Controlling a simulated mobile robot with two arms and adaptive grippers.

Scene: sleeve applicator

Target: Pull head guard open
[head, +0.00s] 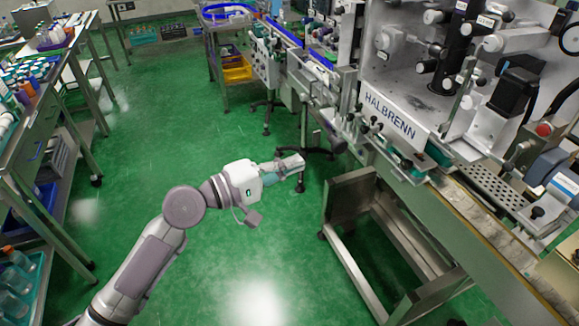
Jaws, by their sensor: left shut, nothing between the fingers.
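The sleeve applicator's pale metal head (400,112), marked HALBRENN, stands at the upper right. Rollers, black parts and a red knob show on it. I cannot clearly pick out the head guard or its handle. My left gripper (297,163) is at the middle of the head view, shut and empty. It is over the green floor, left of and lower in the picture than the machine's front edge, and appears apart from it. My right gripper is not in view.
A conveyor frame (480,235) with metal legs runs along the right. A bench with bottles (22,85) stands at the left. A trolley with a yellow bin (236,70) is at the back. The green floor (130,130) between them is clear.

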